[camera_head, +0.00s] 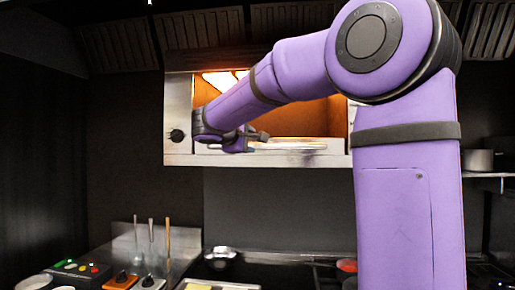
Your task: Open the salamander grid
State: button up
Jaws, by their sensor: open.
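The salamander (179,93) is a steel wall-mounted box with a glowing orange inside, ahead of me. A dark knob (177,136) is on its left front. A pale horizontal bar, which looks like the grid's front edge or handle (300,146), runs along the bottom of the opening. My gripper (262,137) is at this lower part of the opening, left of its middle, and is open. Its fingers point right, close to the bar; I cannot tell whether they touch it. My purple arm hides much of the opening, so most of the grid cannot be seen.
Below is a counter with a button panel (82,268), upright utensils (168,240) and a metal bowl (220,256). A pot (478,160) stands on a shelf at the right. Hood filters (205,27) are above. The wall (275,205) between salamander and counter is clear.

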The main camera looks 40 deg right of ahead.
aim_at(263, 146)
jog(key=x, duration=1)
jog(key=shift+d+f, duration=0.15)
jog(key=shift+d, duration=0.1)
grip_shut()
